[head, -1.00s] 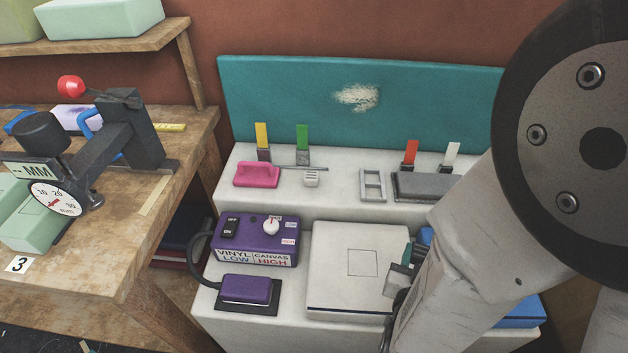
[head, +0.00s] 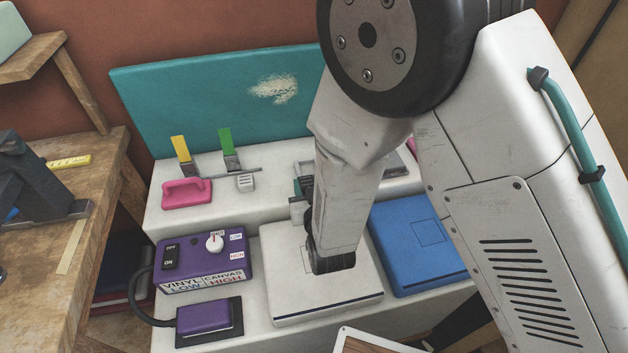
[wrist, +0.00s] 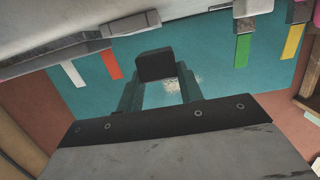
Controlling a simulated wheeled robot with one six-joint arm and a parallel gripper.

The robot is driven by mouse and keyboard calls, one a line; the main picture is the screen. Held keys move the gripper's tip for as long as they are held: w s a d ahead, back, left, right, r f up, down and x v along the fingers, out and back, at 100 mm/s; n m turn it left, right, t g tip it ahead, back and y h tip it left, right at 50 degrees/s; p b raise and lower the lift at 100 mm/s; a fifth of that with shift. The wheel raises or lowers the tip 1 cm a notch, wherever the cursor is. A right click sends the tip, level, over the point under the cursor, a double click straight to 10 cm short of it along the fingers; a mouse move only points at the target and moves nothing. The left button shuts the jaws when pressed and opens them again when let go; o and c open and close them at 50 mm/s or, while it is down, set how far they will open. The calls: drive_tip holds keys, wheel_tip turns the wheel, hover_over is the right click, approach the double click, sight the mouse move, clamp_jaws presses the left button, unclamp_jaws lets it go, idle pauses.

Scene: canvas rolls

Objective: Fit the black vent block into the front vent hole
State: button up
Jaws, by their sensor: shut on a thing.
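The black vent block (wrist: 156,64) sits between the fingertips of my gripper (wrist: 158,74) in the wrist view, with the teal board behind it. My gripper (head: 302,190) is shut on it. In the head view the gripper is at the back edge of the white pad, by the rear ledge, mostly hidden behind my arm. The block cannot be made out there. I cannot identify the front vent hole in either view; my arm covers part of the rear ledge.
A white pad (head: 285,262) and blue pad (head: 405,225) lie on the front step. A purple control box (head: 205,259) is left of them. A pink-handled tool (head: 187,193) and yellow (head: 180,148) and green (head: 226,141) tabs stand on the ledge before the teal board (head: 215,105).

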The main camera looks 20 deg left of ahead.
drive_tip(key=w, duration=0.5)
drive_tip(key=shift+a+f, duration=0.2)
drive_tip(key=shift+f, duration=0.05)
drive_tip(key=f, duration=0.3)
drive_tip(key=shift+w+f, duration=0.15)
drive_tip(key=shift+w, duration=0.05)
drive_tip(key=shift+c, duration=0.2)
drive_tip(key=shift+f, duration=0.15)
drive_tip(key=shift+c, duration=1)
drive_tip(key=o, duration=1.2)
